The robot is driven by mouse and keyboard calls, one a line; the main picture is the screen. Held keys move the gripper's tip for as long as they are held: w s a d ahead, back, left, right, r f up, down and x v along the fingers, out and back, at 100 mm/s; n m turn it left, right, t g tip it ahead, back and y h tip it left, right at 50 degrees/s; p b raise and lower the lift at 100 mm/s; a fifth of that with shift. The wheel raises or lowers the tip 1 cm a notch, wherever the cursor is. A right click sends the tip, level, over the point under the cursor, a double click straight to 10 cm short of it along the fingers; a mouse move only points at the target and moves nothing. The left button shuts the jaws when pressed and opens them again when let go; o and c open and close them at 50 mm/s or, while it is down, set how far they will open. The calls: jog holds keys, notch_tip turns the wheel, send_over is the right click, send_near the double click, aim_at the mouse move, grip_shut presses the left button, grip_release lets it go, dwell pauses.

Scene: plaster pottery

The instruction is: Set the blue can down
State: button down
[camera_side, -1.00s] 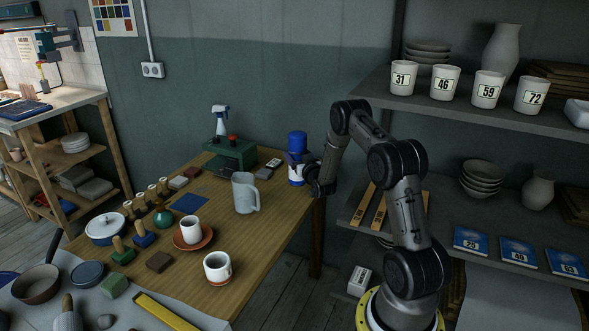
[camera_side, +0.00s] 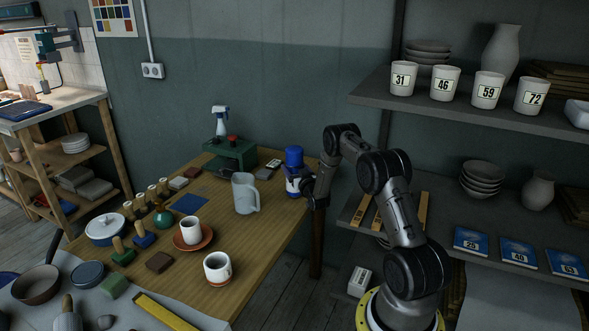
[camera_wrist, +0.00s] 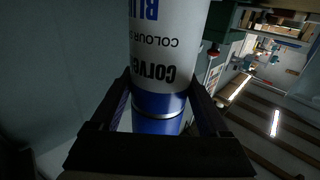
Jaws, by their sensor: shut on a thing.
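The blue can (camera_side: 293,173) has a blue cap and a white label band, and stands upright in the side view at the far right end of the wooden table (camera_side: 262,217). My gripper (camera_side: 306,185) reaches it from the right and is shut on it. In the wrist view the can (camera_wrist: 166,50) fills the middle, with lettering on its white label, and my gripper's fingers (camera_wrist: 160,108) lie on both sides of it. I cannot tell whether the can's base touches the table.
A grey mug (camera_side: 243,193) stands to the left of the can. A green box (camera_side: 231,155) with a red knob and a spray bottle (camera_side: 221,121) are behind. Small items (camera_side: 268,169) lie close to the can's left. The table's right edge is near.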

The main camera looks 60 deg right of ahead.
grip_release()
jog(key=shift+f, duration=0.2)
jog(key=shift+r, duration=0.1)
